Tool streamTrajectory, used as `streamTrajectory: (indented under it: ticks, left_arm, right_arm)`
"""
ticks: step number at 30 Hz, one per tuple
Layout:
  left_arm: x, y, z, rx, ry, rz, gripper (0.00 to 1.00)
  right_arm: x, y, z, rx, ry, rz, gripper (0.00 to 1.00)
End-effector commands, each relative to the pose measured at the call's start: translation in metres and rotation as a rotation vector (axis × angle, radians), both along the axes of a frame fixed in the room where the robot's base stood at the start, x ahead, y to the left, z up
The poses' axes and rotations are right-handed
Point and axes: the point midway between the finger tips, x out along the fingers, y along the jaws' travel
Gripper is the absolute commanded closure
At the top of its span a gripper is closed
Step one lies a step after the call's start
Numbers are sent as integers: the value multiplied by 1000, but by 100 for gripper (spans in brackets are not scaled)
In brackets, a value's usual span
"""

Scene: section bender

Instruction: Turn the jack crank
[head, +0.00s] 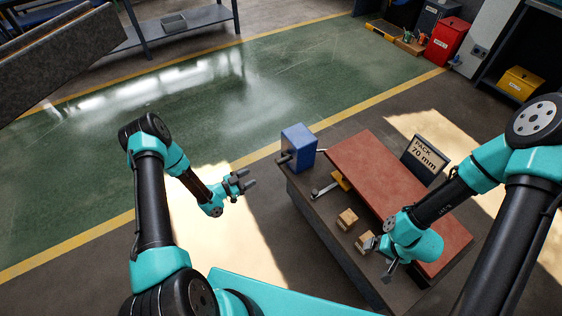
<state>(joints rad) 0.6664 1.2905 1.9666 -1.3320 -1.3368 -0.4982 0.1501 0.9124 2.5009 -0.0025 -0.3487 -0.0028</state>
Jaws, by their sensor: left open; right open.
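The workbench (350,262) stands right of centre in the head view. A grey bar like a crank handle (323,191) sticks out at the bench's near side, beside a small yellow part (341,180) partly under a reddish-brown slab (385,185). I take these for the jack and its crank. My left gripper (250,180) is open and empty, off the bench to the left of the crank. My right gripper (379,258) is open, low over the near right part of the bench, beside a wooden block (365,241); whether it touches the block is unclear.
Another wooden block (347,219) lies between the crank and my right gripper. A blue box (298,146) stands at the bench's left end. A sign (425,158) reads "PACK 70 mm". The green floor (240,100) left of the bench is clear.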

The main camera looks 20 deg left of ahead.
Motion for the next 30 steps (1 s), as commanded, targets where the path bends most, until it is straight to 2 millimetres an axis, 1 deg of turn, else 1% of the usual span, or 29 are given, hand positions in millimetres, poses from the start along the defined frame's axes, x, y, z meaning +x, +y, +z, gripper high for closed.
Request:
streamTrajectory:
  ticks: [3, 11, 17, 23, 30]
  left_arm:
    - [-1, 2, 0, -6, -37, -8, 49]
    - [-1, 2, 1, -5, -37, -9, 49]
    - [4, -3, 1, -6, -36, -11, 49]
    - [21, -20, 1, -6, -36, -13, 49]
    - [51, -47, 1, -5, -37, -12, 49]
  right_arm:
    - [0, 0, 0, 0, 0, 0, 11]
    - [0, 0, 0, 0, 0, 0, 11]
    - [0, 0, 0, 0, 0, 0, 11]
    - [0, 0, 0, 0, 0, 0, 11]
    - [0, 0, 0, 0, 0, 0, 11]
